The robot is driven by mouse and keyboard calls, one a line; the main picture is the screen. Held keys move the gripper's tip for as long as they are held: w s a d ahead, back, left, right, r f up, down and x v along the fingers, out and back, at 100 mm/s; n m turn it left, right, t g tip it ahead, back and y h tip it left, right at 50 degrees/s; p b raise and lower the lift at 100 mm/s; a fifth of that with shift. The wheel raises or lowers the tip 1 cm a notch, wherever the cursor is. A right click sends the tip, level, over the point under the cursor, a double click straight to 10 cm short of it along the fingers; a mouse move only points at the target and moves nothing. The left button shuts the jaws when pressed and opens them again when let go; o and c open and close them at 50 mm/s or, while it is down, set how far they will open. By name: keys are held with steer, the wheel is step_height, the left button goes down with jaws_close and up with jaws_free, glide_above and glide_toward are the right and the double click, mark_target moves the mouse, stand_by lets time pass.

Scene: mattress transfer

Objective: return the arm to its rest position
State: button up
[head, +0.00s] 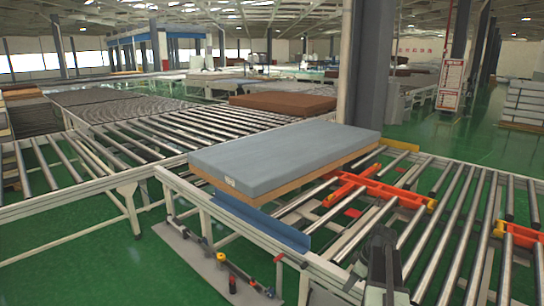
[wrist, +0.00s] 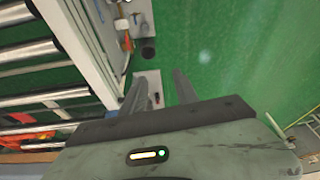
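My gripper (wrist: 160,90) shows in the wrist view with its two dark fingers apart and nothing between them. It is over the green floor (wrist: 225,50), beside the white frame of a roller conveyor. In the head view, a dark part of my arm (head: 380,265) stands at the bottom, in front of the rollers; the fingertips are hard to make out there. A grey-blue mattress (head: 285,155) with a tan lower layer lies flat on the conveyor at the centre, apart from my arm.
Roller conveyors (head: 120,145) fill the left and middle. Orange brackets (head: 380,188) sit among the rollers at right. A dark column (head: 368,70) rises behind the mattress. A brown mattress (head: 283,103) lies farther back. Green floor (head: 70,250) is open at lower left.

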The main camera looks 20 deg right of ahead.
steer(key=w+a+f+n+g+b, duration=0.1)
steer(key=w+a, duration=0.2)
steer(key=a, duration=1.1)
steer(key=w+a+f+n+g, duration=0.1)
steer(key=w+a, duration=0.2)
steer(key=a, duration=1.1)
steer(key=s+a+f+m+g+h, duration=0.1)
steer(key=s+a+m+h, duration=0.1)
steer(key=s+a+m, duration=0.5)
steer(key=a+m, duration=0.1)
steer(key=a, duration=0.3)
steer(key=shift+s+a+b, duration=0.15)
steer(key=shift+s+b, duration=0.05)
steer(key=shift+b, duration=0.15)
steer(key=shift+f, duration=0.1)
